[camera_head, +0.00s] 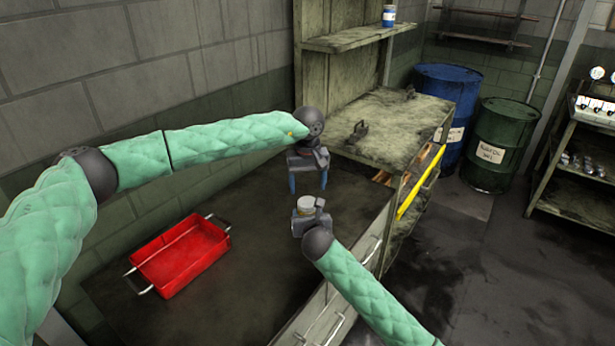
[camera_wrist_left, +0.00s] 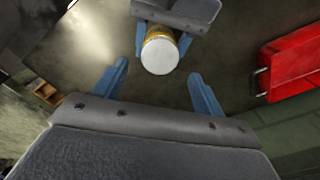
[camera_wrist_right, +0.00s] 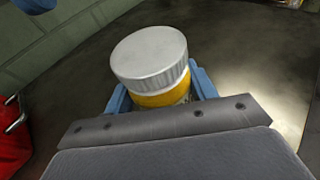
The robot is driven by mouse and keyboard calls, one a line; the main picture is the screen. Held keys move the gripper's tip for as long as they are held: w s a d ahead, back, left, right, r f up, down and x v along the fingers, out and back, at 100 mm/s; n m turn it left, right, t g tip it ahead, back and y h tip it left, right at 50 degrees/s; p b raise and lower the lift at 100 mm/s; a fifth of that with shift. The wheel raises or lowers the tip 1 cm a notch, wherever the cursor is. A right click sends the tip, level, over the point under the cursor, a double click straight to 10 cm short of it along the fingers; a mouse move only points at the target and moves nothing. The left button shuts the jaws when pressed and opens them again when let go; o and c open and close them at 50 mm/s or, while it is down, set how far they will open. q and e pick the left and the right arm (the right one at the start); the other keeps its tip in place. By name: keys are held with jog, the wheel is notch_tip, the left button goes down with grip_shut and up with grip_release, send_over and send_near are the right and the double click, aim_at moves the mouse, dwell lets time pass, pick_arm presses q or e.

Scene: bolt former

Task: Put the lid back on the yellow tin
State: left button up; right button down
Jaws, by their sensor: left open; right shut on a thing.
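The yellow tin (camera_wrist_right: 165,97) is held upright in my right gripper (camera_wrist_right: 160,92), whose blue fingers are shut on its sides. The pale metal lid (camera_wrist_right: 150,58) sits on top of the tin and looks slightly askew; I cannot tell whether it is fully seated. In the head view the lid (camera_head: 306,202) shows small above the right gripper. My left gripper (camera_head: 308,183) is open and empty, fingers pointing down, beyond the tin. In the left wrist view the lid (camera_wrist_left: 160,56) appears just past the open fingertips, apart from them, with some yellow tin (camera_wrist_left: 158,28) behind it.
A red tray (camera_head: 183,258) with metal handles sits on the dark worktop (camera_head: 255,250) at the left. A worn shelf unit (camera_head: 390,125) stands behind on the right, with a yellow bar (camera_head: 420,182) on its edge. The worktop between tray and grippers is clear.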

pick_arm(q)
jog(key=n, duration=0.4)
jog(key=shift+r, duration=0.15)
jog(key=n, duration=0.4)
jog(key=shift+r, duration=0.15)
jog(key=n, duration=0.4)
jog(key=shift+r, duration=0.1)
jog(key=n, duration=0.5)
jog(key=shift+d+r+n, duration=0.1)
jog(key=shift+r+n, duration=0.1)
jog(key=shift+n, duration=0.2)
jog(key=n, duration=0.4)
jog(key=shift+r, duration=0.15)
jog(key=n, duration=0.5)
jog(key=shift+r+n, duration=0.15)
jog(key=shift+n, duration=0.15)
jog(key=n, duration=0.4)
jog(key=shift+r, duration=0.15)
jog(key=n, duration=0.4)
jog(key=shift+r, duration=0.15)
